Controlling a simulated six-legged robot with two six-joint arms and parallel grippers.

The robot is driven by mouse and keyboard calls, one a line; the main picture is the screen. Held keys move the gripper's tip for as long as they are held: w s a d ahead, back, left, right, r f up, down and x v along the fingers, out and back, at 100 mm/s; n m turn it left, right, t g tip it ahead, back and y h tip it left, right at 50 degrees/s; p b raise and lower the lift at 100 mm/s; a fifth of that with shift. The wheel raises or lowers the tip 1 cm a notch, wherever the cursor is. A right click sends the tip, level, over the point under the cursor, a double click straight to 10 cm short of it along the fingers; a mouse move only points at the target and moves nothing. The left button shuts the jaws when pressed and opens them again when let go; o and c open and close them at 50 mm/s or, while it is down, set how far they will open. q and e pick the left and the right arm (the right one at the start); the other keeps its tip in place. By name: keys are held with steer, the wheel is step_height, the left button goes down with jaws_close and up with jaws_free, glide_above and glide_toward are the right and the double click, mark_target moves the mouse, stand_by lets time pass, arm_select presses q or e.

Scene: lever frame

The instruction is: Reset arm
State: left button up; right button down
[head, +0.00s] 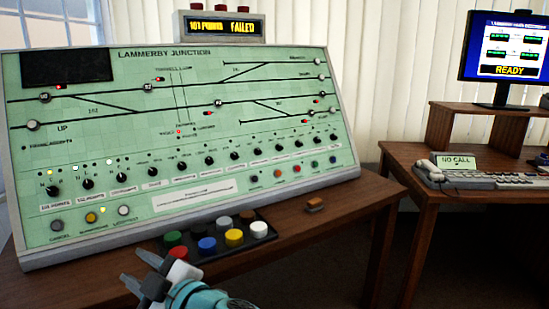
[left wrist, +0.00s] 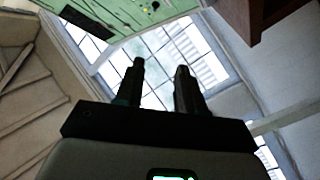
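My left gripper (head: 139,270) is at the bottom of the head view, in front of the desk below the green signal panel (head: 300,215). In the left wrist view my left gripper (left wrist: 160,68) has its two fingers apart with nothing between them. The panel is labelled Lammerby Junction and carries a track diagram, a row of black rotary knobs and small coloured buttons. No lever frame shows clearly. My right gripper is not in view.
A display (head: 222,26) above the panel reads "101 POINTS FAILED". At right are a READY monitor (head: 505,55), telephone and keyboard (head: 490,180).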

arm_select(q)
steer(key=w+a+f+m+h, duration=0.1)
steer(key=w+a+f+m, duration=0.3)
steer(key=f, duration=0.7)
steer(key=s+a+f+m+h, duration=0.1)
steer(key=a+f+m, duration=0.3)
steer(key=f, duration=0.7)
step_height(320, 180, down, 13)
steer(key=s+m+h, duration=0.2)
steer(key=m+h, duration=0.1)
steer(key=h, duration=0.3)
steer(key=s+d+f+m+g+h, duration=0.2)
steer(key=s+d+f+h, duration=0.4)
steer(key=f, duration=0.3)
steer(key=s+d+f+m+g+h, duration=0.2)
steer(key=s+d+g+h, duration=0.15)
steer(key=s+d, duration=0.35)
steer(key=s+d+f+m+g+h, duration=0.25)
steer(key=s+d+g, duration=0.2)
steer(key=s, duration=0.45)
step_height(320, 180, up, 21)
steer(key=p, duration=2)
steer(key=shift+w+d+f+t+y+p, duration=0.15)
steer(key=shift+w+d+t+y+p, duration=0.15)
steer(key=shift+w+t+y, duration=0.1)
